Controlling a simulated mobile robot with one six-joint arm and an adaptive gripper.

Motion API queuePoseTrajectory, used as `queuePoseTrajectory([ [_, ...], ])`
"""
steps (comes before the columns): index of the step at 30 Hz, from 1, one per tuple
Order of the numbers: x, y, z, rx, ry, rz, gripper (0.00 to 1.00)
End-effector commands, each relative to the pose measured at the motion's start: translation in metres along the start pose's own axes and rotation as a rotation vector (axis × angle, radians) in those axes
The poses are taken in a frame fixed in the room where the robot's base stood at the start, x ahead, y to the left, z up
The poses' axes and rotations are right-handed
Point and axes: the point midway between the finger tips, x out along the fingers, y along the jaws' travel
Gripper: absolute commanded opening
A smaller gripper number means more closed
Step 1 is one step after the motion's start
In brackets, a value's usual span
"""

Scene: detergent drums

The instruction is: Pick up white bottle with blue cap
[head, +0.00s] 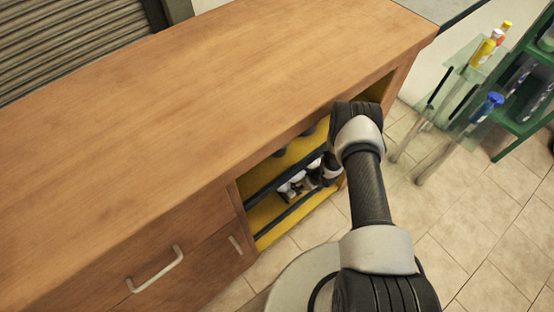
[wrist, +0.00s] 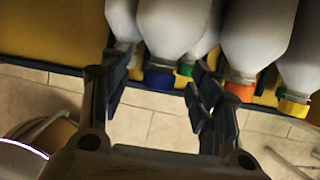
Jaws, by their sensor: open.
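The white bottle with blue cap (wrist: 172,32) is in the wrist view, its blue cap (wrist: 160,79) pointing toward the bottom of the picture. My gripper (wrist: 160,88) is open, with one finger on each side of the blue cap in the picture. Whether either finger touches the bottle I cannot tell. In the head view my gripper (head: 318,172) reaches into the yellow-lined shelf of the wooden counter. White bottles (head: 293,186) show there beside it, but which one has the blue cap is too small to tell.
Other white bottles crowd close: one with a green cap (wrist: 185,70), one with an orange cap (wrist: 240,91), one with a yellow cap (wrist: 292,104). A dark shelf rail (wrist: 40,66) runs along the front. A glass table (head: 455,85) stands at right.

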Motion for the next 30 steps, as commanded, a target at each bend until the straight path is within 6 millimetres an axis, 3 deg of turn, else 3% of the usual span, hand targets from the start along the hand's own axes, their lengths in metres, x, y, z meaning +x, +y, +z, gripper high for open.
queuePoseTrajectory([
  [1, 0.012, 0.000, -0.002, -0.001, 0.000, 0.000, 0.56],
  [4, 0.021, 0.000, -0.001, -0.001, 0.001, 0.000, 0.56],
  [13, 0.022, 0.000, 0.000, 0.000, 0.001, 0.000, 0.56],
  [30, 0.022, 0.000, 0.001, -0.001, 0.000, 0.000, 0.18],
])
